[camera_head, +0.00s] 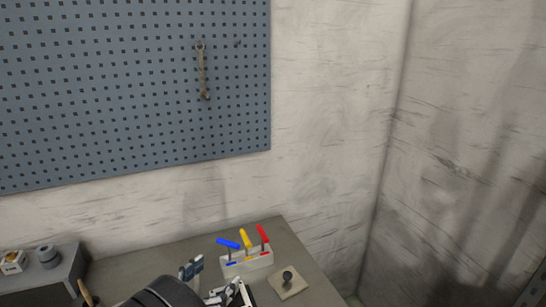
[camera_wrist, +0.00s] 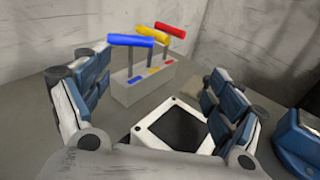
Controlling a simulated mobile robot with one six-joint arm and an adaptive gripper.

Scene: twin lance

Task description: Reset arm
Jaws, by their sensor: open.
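A light grey block (camera_wrist: 140,88) with blue, yellow and red T-handled tools stands beyond the fingers. In the head view the block (camera_head: 248,264) is just past my gripper.
A small plate with a dark knob (camera_head: 288,281) lies right of the block. A wrench (camera_head: 202,72) hangs on the blue pegboard (camera_head: 120,90). A grey raised stand (camera_head: 60,272) with small parts is at left. A blue object (camera_wrist: 299,140) is at the wrist view's right edge. Walls meet behind the table.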

